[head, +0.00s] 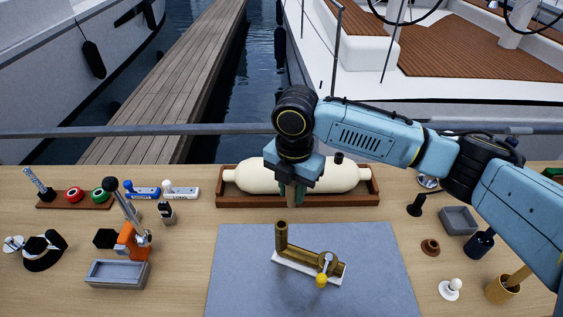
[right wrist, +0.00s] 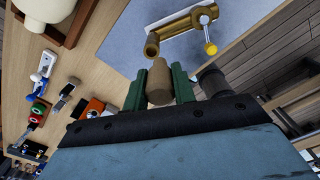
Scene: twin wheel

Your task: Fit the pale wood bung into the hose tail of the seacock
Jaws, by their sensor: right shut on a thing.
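The brass seacock (head: 307,260) lies on a white base on the blue-grey mat (head: 235,270). Its hose tail (head: 281,237) stands upright at the left end, and a yellow-knobbed lever (head: 322,280) is at the right. My right gripper (head: 293,193) is above and behind the hose tail, pointing down. In the right wrist view, its green fingers are shut on the pale wood bung (right wrist: 159,82), which is apart from the hose tail (right wrist: 152,46). In the head view the fingers largely hide the bung. My left gripper is not in view.
A cream cylinder in a wooden tray (head: 228,200) lies behind my right gripper. An orange-based tool (head: 131,242) and a grey tray (head: 117,274) stand left of the mat. Several small items, including a grey bin (head: 458,220), stand at right. The mat around the seacock is clear.

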